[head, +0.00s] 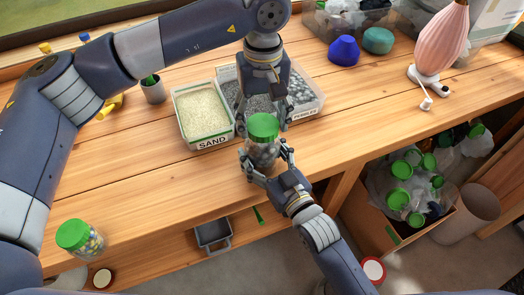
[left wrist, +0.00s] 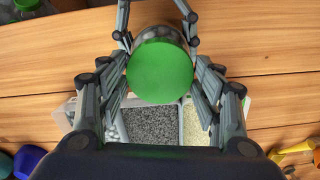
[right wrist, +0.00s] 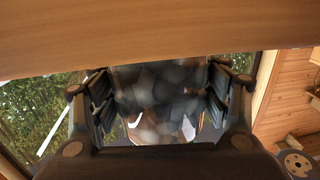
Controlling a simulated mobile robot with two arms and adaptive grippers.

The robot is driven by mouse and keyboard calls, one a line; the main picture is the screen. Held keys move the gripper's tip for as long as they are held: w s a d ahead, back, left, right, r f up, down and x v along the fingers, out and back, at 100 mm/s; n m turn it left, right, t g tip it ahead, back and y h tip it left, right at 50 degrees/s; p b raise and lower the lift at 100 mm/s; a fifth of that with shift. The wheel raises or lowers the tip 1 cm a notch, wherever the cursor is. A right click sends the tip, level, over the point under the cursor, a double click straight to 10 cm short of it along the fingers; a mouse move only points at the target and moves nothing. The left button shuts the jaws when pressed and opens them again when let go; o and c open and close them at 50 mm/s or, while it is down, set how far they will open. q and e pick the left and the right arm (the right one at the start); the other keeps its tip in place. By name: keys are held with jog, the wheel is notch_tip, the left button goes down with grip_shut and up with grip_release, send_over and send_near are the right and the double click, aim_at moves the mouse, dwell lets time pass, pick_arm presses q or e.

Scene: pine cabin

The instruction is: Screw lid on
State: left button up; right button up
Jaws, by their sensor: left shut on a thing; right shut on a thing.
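A clear jar of grey pebbles (head: 262,154) stands upright near the table's front edge, with a green lid (head: 263,127) on its top. My left gripper (head: 262,118) comes down from above and is shut on the green lid, with its fingers on both sides of it in the left wrist view (left wrist: 160,85). My right gripper (head: 266,160) is shut on the jar's body from the front, and the pebbles show between its fingers in the right wrist view (right wrist: 160,100). Whether the lid sits fully down on the rim cannot be told.
A tray labelled SAND (head: 203,143) and a pebble tray (head: 307,113) stand behind the jar. A second green-lidded jar (head: 80,238) stands at the left front. A box of green-lidded jars (head: 398,238) is below the table.

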pick_arm(q)
jog(key=shift+f, duration=0.25)
jog(key=shift+f, duration=0.9)
jog(key=m, duration=0.2)
jog(key=shift+m, duration=0.4)
jog(key=m, duration=1.1)
jog(key=o, duration=0.9)
